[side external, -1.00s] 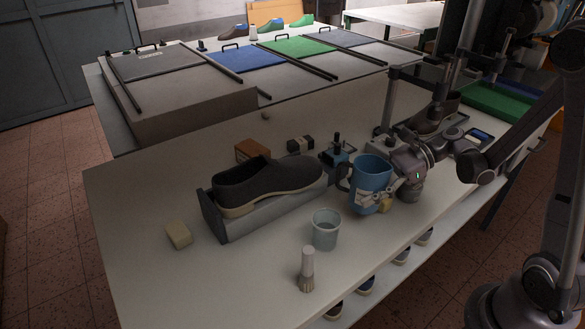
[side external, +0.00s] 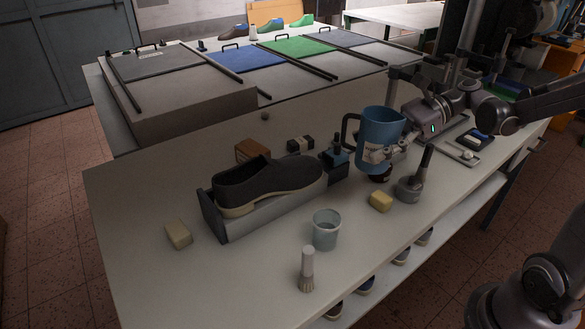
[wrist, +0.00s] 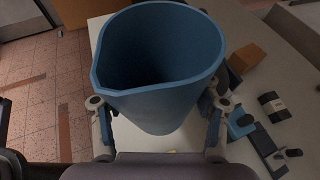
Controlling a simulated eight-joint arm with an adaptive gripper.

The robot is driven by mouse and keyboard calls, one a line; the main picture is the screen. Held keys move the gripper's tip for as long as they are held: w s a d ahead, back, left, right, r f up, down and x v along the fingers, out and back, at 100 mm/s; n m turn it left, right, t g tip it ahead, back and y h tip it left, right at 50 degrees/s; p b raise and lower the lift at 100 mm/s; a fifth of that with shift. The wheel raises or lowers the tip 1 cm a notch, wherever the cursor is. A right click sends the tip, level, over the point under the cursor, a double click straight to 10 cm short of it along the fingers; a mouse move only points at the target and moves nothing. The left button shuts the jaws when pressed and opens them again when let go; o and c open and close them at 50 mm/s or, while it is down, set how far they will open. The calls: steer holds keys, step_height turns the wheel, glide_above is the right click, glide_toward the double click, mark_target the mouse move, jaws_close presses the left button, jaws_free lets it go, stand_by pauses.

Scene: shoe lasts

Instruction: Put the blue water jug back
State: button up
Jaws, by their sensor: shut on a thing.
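The blue water jug (side external: 381,138) is upright, with its dark handle toward the left in the side view. My gripper (side external: 375,154) is shut on the jug's body from the right and holds it above the white table (side external: 130,210). In the wrist view the jug (wrist: 160,65) fills the middle, its open rim and spout facing the camera, and the gripper fingers (wrist: 158,120) sit on both sides of it. The inside of the jug looks dark and I see no content.
A dark shoe (side external: 265,182) sits in a grey holder.

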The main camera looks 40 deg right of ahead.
steer(key=shift+w+a+r, duration=0.15)
steer(key=shift+a+r, duration=0.05)
steer(key=shift+a, duration=0.1)
steer(key=w+a+n+g, duration=0.3)
steer(key=a+n+g, duration=0.45)
steer(key=a, duration=1.65)
steer(key=shift+m+g+y, duration=0.25)
steer(key=shift+y, duration=0.05)
steer(key=a+f, duration=0.3)
steer(key=f, duration=0.1)
steer(key=s+a+f, duration=0.1)
steer(key=a+f, duration=0.3)
steer(key=s+a+f, duration=0.1)
steer(key=a+f, duration=0.3)
steer(key=shift+s+a, duration=0.2)
steer(key=shift+a, duration=0.05)
steer(key=shift+f, duration=2.05)
steer(key=shift+f, duration=0.1)
steer(key=o, duration=1.3)
